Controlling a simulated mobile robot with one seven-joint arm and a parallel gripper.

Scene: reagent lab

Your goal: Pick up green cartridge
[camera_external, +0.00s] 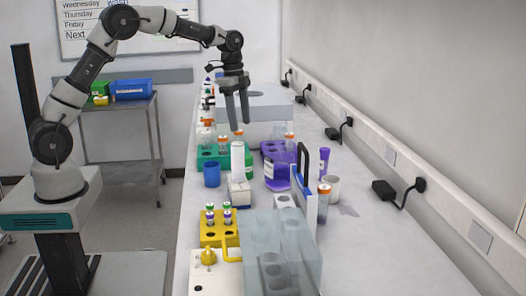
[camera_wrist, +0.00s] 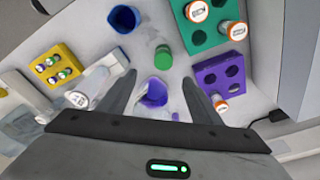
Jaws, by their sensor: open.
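My gripper (camera_external: 238,124) is open and points down above the bench, with nothing seen between its fingers. In the wrist view the yellow rack (camera_wrist: 47,79) is at the left, with a green cap (camera_wrist: 64,74) among several caps. Another round green-topped item (camera_wrist: 163,57) lies ahead of the fingers of my gripper (camera_wrist: 160,90). A purple-blue item (camera_wrist: 155,96) shows between the fingers, below them.
A green rack (camera_external: 208,166) and a purple rack (camera_external: 275,180) with orange-capped bottles stand mid-bench. The bench's right side (camera_external: 390,250) is mostly free.

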